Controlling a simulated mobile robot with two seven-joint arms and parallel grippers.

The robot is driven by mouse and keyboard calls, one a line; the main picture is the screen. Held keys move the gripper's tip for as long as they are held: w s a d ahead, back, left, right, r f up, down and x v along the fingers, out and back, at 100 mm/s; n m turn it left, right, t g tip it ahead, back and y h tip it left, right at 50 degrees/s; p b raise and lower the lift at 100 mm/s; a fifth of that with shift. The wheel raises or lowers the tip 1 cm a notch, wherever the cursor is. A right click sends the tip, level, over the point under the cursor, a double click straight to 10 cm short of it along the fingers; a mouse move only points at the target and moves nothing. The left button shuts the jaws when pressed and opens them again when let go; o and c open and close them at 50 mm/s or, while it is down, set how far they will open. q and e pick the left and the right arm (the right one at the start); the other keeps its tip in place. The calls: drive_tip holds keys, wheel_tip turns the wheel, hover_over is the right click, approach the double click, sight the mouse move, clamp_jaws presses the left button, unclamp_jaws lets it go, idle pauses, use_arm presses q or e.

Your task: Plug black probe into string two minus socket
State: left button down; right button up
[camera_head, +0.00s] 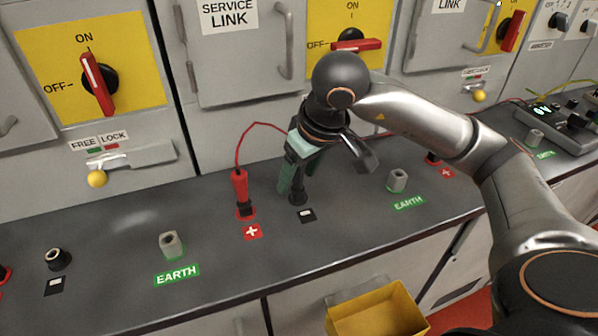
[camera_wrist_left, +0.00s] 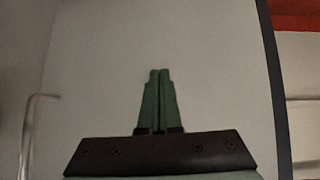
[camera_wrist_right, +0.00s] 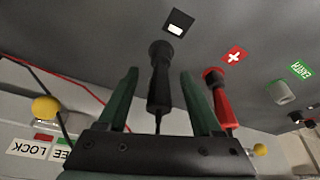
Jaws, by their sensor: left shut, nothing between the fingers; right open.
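The black probe (camera_head: 298,193) stands upright at the minus socket, above its black label with a white bar (camera_head: 307,215). In the right wrist view the black probe (camera_wrist_right: 159,82) sits between the spread green fingers of my right gripper (camera_wrist_right: 158,73), with gaps on both sides. My right gripper (camera_head: 300,182) is open around the probe in the head view. The socket opening is hidden under the probe tip. The red probe (camera_head: 240,192) stands in the plus socket just left of it. My left gripper (camera_wrist_left: 159,72) is shut and empty, seen only in the left wrist view.
An earth post (camera_head: 172,245) and a black socket (camera_head: 58,259) lie to the left on the dark bench. Another earth post (camera_head: 397,181) is to the right. A yellow bin (camera_head: 375,310) is below the front edge. Cabinets with switches stand behind.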

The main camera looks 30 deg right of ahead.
use_arm(q)
drive_tip(key=r, duration=0.1)
drive_tip(key=r+p, duration=0.1)
drive_tip(key=d+r+p, duration=0.1)
drive_tip(key=shift+w+d+r, duration=0.1)
drive_tip(key=shift+w+r, duration=0.1)
drive_tip(key=shift+w, duration=0.05)
use_arm(e)
drive_tip(key=v, duration=1.2)
drive_tip(key=shift+r, duration=0.25)
